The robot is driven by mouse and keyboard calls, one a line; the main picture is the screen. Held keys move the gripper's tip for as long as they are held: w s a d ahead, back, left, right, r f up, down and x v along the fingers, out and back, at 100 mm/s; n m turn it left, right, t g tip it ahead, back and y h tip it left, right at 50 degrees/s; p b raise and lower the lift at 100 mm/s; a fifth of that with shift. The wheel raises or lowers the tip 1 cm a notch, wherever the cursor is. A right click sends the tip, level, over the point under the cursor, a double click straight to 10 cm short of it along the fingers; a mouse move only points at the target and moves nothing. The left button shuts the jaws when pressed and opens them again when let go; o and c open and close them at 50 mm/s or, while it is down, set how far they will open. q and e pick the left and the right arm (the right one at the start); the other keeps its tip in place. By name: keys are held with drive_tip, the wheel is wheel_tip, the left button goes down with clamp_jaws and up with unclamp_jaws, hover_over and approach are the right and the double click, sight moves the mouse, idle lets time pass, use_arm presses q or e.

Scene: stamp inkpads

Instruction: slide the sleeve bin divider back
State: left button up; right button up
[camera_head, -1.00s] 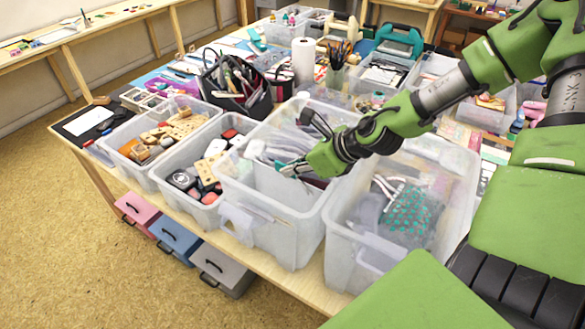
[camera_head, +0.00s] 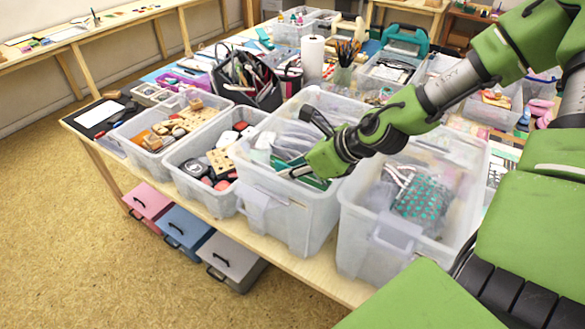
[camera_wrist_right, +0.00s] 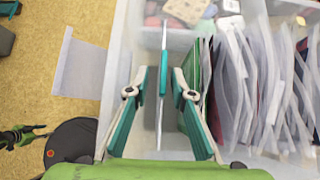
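The sleeve bin (camera_head: 290,222) is a clear plastic bin at the table's front edge. It holds clear sleeves (camera_head: 292,137), which stand in a row to the right in the right wrist view (camera_wrist_right: 240,85). The divider (camera_wrist_right: 159,122) is a thin pale plate seen nearly edge-on, with a teal tab (camera_wrist_right: 163,74) on it. My right gripper (camera_head: 302,172) is low at the bin's opening. A green sheet (camera_wrist_right: 192,75) stands just right of the right finger. My left gripper is out of view.
A bin of stamps (camera_head: 203,187) stands to the left and another bin (camera_head: 385,228) with a teal-dotted bag (camera_head: 420,205) to the right. A black tool caddy (camera_head: 258,97) and a paper roll (camera_head: 312,60) stand behind. Drawers (camera_head: 230,255) are below the table.

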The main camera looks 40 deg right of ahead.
drive_tip(key=shift+d, duration=0.1)
drive_tip(key=shift+s+d+r, duration=0.15)
drive_tip(key=shift+s+r, duration=0.05)
drive_tip(key=shift+r, duration=0.15)
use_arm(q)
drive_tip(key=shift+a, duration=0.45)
use_arm(e)
drive_tip(key=v, duration=1.1)
drive_tip(key=shift+s, duration=0.1)
